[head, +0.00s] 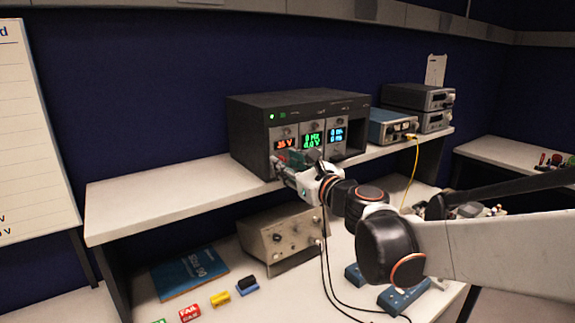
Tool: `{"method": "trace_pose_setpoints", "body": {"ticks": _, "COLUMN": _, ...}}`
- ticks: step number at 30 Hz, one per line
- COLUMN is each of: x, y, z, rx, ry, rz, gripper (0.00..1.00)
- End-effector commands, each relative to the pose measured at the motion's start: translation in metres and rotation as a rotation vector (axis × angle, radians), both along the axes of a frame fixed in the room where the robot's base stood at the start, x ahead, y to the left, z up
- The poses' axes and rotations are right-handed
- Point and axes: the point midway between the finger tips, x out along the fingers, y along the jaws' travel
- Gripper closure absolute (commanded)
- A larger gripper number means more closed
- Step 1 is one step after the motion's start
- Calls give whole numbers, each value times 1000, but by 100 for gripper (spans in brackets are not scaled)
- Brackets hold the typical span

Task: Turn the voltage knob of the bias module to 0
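A dark instrument rack (250,134) stands on the upper shelf. It holds three modules with lit displays: a red one (285,144) reading about 35 V at the left, a green one (313,138) in the middle and a blue one (338,135) at the right. Labels are too small to read, so I cannot tell for certain which is the bias module. My gripper (278,166) is at the lower front of the left module, just below the red display. The knob there is hidden behind the gripper. The fingers are too small to show whether they are open or touching a knob.
Right of the rack stand a blue box (390,127) with a yellow cable (411,172) and stacked instruments (417,97). On the lower bench are a beige box (278,238), a blue book (190,272) and small coloured blocks (220,298). The shelf's left part (160,190) is clear.

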Motion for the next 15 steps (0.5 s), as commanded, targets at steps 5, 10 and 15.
{"method": "trace_pose_setpoints", "body": {"ticks": 5, "x": -6, "y": -4, "z": 0, "rx": 0, "ry": 0, "rz": -1, "gripper": 66}}
{"method": "trace_pose_setpoints", "body": {"ticks": 10, "x": -28, "y": -19, "z": 0, "rx": 0, "ry": 0, "rz": -2, "gripper": 66}}
{"method": "trace_pose_setpoints", "body": {"ticks": 15, "x": -57, "y": -37, "z": 0, "rx": 0, "ry": 0, "rz": -3, "gripper": 66}}
